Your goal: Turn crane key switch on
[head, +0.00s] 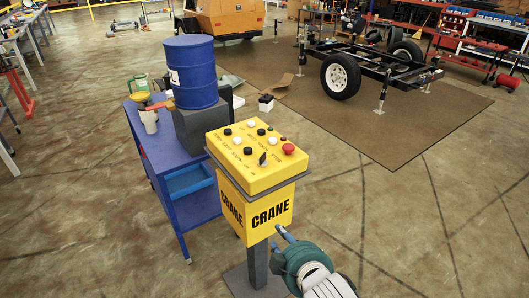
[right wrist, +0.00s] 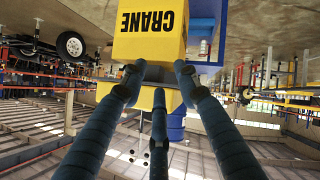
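The yellow crane control box (head: 257,160) stands on a dark grey post in the middle of the head view. Its sloped top carries several black and white buttons, a red button and a black key switch (head: 262,158) near the front edge. My right gripper (head: 284,238) is low in front of the box's CRANE face, below the level of the key switch. In the right wrist view, its three blue fingers (right wrist: 157,80) are spread apart with nothing between them. That view is upside down and shows the box (right wrist: 150,42) beyond the fingertips. My left gripper is not in view.
A blue cart (head: 170,158) with a blue barrel (head: 191,72) stands behind and left of the box. A wheeled trailer frame (head: 375,65) rests on a brown mat (head: 425,130) at the back right. The floor right of the box is clear.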

